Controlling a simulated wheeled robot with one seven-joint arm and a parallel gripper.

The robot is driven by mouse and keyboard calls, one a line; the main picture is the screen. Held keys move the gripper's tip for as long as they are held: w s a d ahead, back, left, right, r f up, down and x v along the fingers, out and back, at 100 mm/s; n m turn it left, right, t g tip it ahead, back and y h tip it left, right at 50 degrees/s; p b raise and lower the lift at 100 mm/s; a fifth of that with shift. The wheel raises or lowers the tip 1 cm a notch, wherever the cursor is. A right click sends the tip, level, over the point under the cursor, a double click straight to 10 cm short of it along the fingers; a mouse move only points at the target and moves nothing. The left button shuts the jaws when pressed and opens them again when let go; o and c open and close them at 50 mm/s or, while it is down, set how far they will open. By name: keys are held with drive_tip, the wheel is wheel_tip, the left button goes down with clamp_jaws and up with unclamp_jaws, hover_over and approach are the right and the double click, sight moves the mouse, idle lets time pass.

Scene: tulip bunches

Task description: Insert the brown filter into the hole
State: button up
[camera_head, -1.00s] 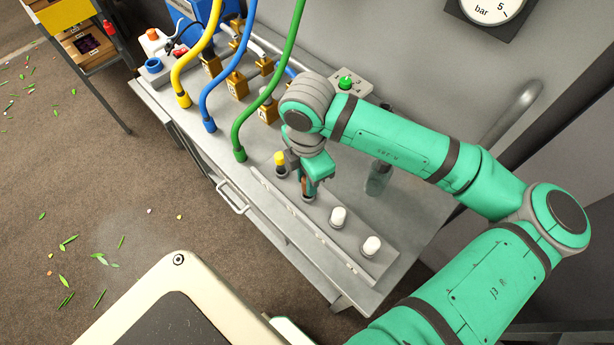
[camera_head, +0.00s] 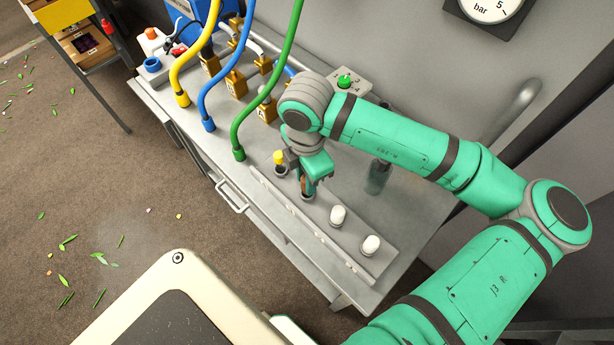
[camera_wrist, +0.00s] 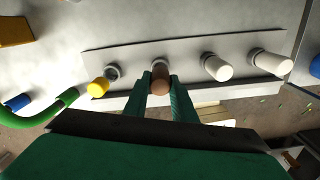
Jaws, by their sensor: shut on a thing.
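The brown filter (camera_wrist: 159,80) is upright between the two fingers of my gripper (camera_wrist: 160,88), which is shut on it. In the head view the filter (camera_head: 306,184) shows as a thin brown strip beside the green gripper (camera_head: 312,180). Its lower end is at a ring-shaped hole (camera_head: 307,196) in the grey strip (camera_head: 358,246). How deep it sits cannot be told. In the same row a yellow-topped piece (camera_head: 279,157) stands on one side. Two white filters (camera_head: 338,215) (camera_head: 371,245) stand upright on the other side.
Yellow, blue and green hoses (camera_head: 240,130) with brass fittings stand behind the row on the grey bench (camera_head: 400,215). A box with a green button (camera_head: 346,82) is at the wall. The bench's right part is bare.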

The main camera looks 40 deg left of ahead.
drive_tip(key=shift+f, duration=1.1)
drive_tip(key=o, duration=1.1)
drive_tip(key=shift+r, duration=1.65)
drive_tip(key=shift+s+r, duration=0.1)
drive_tip(key=shift+r, duration=0.75)
drive_tip(key=shift+d, duration=0.1)
